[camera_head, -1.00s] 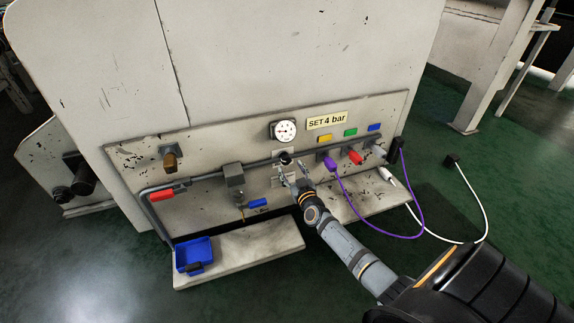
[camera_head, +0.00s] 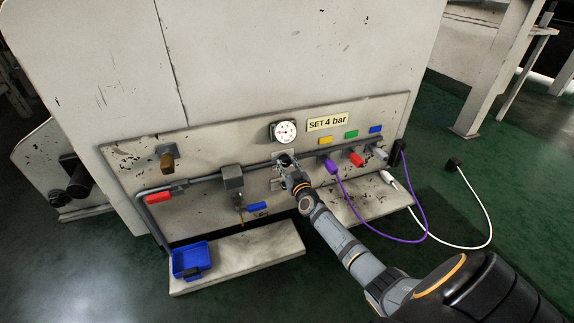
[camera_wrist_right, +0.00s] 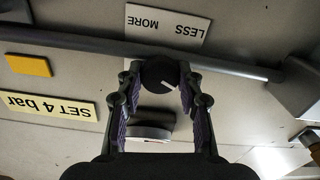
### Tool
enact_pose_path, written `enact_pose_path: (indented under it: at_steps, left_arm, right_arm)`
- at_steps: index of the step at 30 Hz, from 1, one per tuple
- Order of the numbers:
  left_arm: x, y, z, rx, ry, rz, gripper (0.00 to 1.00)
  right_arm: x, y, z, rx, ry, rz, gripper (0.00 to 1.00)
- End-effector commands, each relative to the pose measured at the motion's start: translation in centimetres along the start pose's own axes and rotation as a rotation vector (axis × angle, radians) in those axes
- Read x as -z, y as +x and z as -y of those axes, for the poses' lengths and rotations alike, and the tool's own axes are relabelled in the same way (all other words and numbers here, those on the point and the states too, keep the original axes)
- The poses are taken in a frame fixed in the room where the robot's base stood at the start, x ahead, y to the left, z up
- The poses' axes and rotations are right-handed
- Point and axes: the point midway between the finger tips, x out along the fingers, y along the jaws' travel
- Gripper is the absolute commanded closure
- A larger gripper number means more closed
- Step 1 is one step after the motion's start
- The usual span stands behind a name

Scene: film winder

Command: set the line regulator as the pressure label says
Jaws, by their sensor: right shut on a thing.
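The pressure label (camera_head: 327,121) reads "SET 4 bar" on the machine panel; it also shows upside down in the right wrist view (camera_wrist_right: 48,106). The round gauge (camera_head: 283,131) is left of the label; its exact reading is too small to tell. The black regulator knob (camera_wrist_right: 160,74) with a white mark sits on the pipe below the gauge, beside a plate (camera_wrist_right: 167,25) reading "LESS" and "MORE". My right gripper (camera_wrist_right: 158,90) is shut on the knob, one finger each side; in the head view the gripper (camera_head: 285,163) hides most of it. My left gripper is out of view.
Yellow (camera_head: 325,140), green and blue tags are right of the gauge. A purple plug (camera_head: 331,166) with cable and a red connector (camera_head: 356,159) are close right of my gripper. A blue tray (camera_head: 190,260) stands on the left ledge. A red lever (camera_head: 160,197) is at left.

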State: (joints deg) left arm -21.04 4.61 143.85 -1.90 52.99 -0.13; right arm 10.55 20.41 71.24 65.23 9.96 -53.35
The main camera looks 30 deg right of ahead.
Motion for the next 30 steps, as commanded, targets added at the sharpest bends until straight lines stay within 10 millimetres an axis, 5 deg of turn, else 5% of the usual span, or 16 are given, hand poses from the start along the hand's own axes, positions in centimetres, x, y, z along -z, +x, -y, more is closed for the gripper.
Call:
enact_pose_path:
  at_steps: [14,30]
  left_arm:
    - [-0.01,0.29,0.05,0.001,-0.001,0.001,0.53]
    - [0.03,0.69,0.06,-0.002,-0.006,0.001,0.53]
  right_arm:
    - [-0.01,-0.02,-0.01,0.001,0.128,0.001,0.95]
    - [-0.07,-0.02,-0.08,0.000,0.619,0.001,0.95]
